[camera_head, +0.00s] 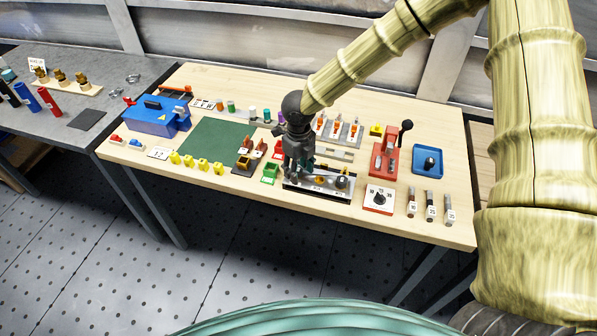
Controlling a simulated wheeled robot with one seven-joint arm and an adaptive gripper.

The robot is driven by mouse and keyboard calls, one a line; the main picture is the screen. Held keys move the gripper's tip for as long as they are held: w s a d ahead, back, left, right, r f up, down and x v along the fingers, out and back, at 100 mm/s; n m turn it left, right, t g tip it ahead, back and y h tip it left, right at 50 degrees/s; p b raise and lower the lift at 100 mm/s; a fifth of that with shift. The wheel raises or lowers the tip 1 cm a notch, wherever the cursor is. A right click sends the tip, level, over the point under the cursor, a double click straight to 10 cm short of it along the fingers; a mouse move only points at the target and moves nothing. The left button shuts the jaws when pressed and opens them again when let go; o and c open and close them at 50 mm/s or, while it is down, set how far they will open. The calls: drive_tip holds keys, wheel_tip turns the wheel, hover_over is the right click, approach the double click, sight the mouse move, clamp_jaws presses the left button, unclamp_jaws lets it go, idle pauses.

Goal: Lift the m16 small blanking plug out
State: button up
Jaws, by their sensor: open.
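My gripper (300,173) is dark grey and points down over the left end of a low black and silver block (316,193) near the front edge of the wooden bench. The fingers are open, and their tips are just above or at the block; the gap is too small to judge. The block carries a dark round knob-like part (341,182) on its right and a small yellowish part (320,180) near its middle. I cannot tell which part is the M16 small blanking plug; it may be hidden behind my gripper.
A red fixture with a black lever (384,158) and a white dial plate (379,198) are to the right. A row of orange-topped parts (337,129) stands behind. The green mat (210,140) is clear.

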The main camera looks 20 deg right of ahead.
sight(299, 169)
drive_tip(key=c, duration=0.9)
drive_tip(key=shift+o, duration=0.2)
drive_tip(key=shift+r, duration=0.1)
drive_tip(key=shift+w+r+b, duration=0.1)
drive_tip(key=shift+r+b, duration=0.3)
drive_tip(key=shift+r, duration=0.1)
wheel_tip(299, 169, up, 2)
drive_tip(key=shift+b, duration=0.45)
drive_tip(key=s+a+r+b, duration=0.1)
drive_tip(key=s+a+b, duration=0.1)
drive_tip(key=s, duration=0.5)
drive_tip(key=s+a+b, duration=0.2)
drive_tip(key=s, duration=0.6)
drive_tip(key=shift+s+r+b, duration=0.3)
drive_tip(key=shift+r+b, duration=0.05)
drive_tip(key=shift+r, duration=0.05)
